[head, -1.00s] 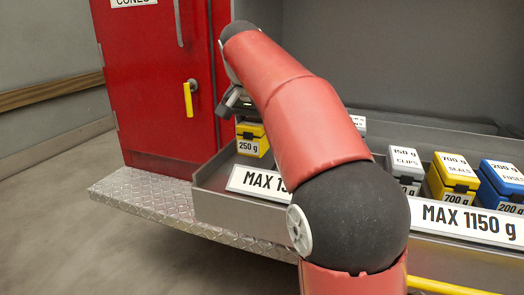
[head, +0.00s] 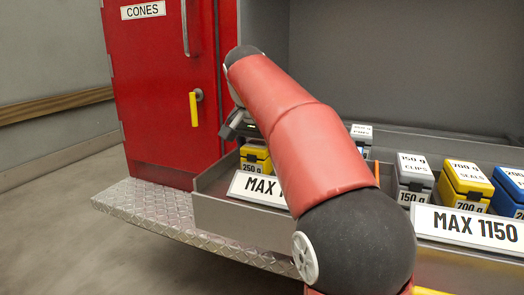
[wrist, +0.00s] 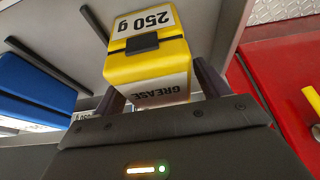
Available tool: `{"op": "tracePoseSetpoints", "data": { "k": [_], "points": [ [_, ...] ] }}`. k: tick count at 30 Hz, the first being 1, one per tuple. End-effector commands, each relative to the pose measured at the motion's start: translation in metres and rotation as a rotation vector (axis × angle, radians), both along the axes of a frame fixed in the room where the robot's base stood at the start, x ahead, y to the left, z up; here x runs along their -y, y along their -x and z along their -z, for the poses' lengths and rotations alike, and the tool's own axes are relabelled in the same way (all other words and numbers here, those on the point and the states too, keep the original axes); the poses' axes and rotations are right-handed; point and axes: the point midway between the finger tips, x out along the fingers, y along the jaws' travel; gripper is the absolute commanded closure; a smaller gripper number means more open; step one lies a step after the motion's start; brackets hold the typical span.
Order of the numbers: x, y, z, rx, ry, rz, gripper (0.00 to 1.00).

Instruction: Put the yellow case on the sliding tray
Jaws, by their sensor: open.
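A yellow case marked 250 g (head: 255,157) sits at the left end of the grey tray (head: 225,210) behind the left MAX label. In the wrist view the same yellow case (wrist: 148,66) shows a GREASE lid and a dark latch. My gripper (head: 236,124) is at the upper left of this case in the head view. In the wrist view its open fingers (wrist: 160,88) stand on either side of the case; contact cannot be told. A second yellow case, marked 700 g SEALS (head: 466,184), stands at the right behind the MAX 1150 label.
A grey 150 g CLIPS case (head: 413,175) and a blue case (head: 510,190) flank the SEALS case. Another light-lidded case (head: 361,132) stands further back. The red CONES cabinet (head: 160,90) is close to my gripper's left. A diamond-plate step (head: 150,215) runs below.

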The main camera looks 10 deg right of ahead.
Motion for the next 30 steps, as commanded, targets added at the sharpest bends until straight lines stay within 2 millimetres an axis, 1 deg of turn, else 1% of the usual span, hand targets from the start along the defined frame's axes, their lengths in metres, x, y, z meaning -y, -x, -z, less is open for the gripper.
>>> {"op": "tracePoseSetpoints", "data": {
  "k": [5,12,15,18,23,30],
  "points": [
    [-0.005,0.006,-0.023,0.004,0.0,-0.002,0.26],
    [-0.017,0.022,-0.073,0.004,0.0,-0.001,0.26],
    [-0.021,0.028,-0.089,0.004,0.0,-0.002,0.26],
    [-0.024,0.032,-0.101,0.002,0.0,-0.002,0.26],
    [-0.027,0.036,-0.11,0.001,0.0,0.0,0.26],
    [-0.027,0.037,-0.11,0.001,0.001,0.0,0.26]
  ]
}}
